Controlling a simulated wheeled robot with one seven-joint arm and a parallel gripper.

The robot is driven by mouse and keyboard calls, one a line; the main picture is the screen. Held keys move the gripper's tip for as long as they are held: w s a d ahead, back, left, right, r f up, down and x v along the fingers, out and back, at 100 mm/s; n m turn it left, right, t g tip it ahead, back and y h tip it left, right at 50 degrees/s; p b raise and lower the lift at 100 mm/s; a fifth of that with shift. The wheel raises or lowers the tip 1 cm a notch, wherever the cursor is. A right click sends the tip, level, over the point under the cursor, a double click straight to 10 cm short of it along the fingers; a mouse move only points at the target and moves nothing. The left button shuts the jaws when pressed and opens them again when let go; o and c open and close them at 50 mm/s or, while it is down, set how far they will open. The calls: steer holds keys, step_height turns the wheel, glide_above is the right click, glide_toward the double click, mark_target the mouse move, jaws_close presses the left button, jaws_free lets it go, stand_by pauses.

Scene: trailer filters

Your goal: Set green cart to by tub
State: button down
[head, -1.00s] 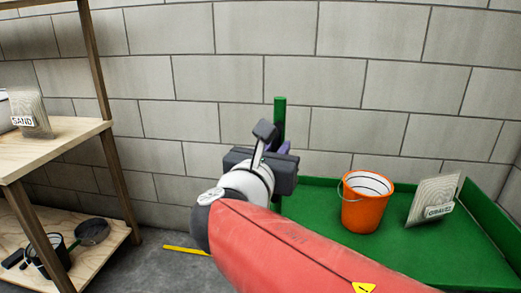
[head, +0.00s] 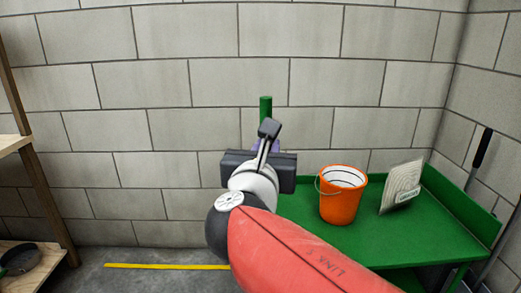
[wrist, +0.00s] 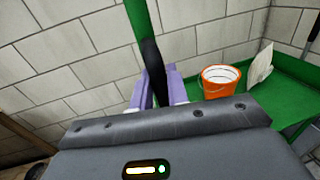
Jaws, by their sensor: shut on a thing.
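The green cart (head: 375,243) has a flat green top with a raised rim and a green post (head: 265,108) at its left end. My gripper (head: 267,145) is at this post, its fingers mostly hidden behind its own body in the head view. In the wrist view, the purple fingers (wrist: 157,92) are closed around a black grip (wrist: 152,62) beside the green post. An orange bucket (head: 340,203) and a pale labelled bag (head: 402,187) stand on the cart top. I cannot make out a tub for certain.
A grey block wall (head: 180,90) runs behind the cart, and another wall closes the right side. A wooden shelf (head: 38,185) stands at the left edge. A yellow floor strip (head: 165,266) lies on open floor between shelf and cart. A dark-handled pole (head: 480,148) shows at right.

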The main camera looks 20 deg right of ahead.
steer(key=shift+d+f, duration=0.1)
steer(key=shift+d, duration=0.05)
steer(key=c, duration=1.5)
jaws_free()
steer(key=shift+o, duration=0.2)
steer(key=v, duration=0.8)
steer(key=shift+p, duration=0.35)
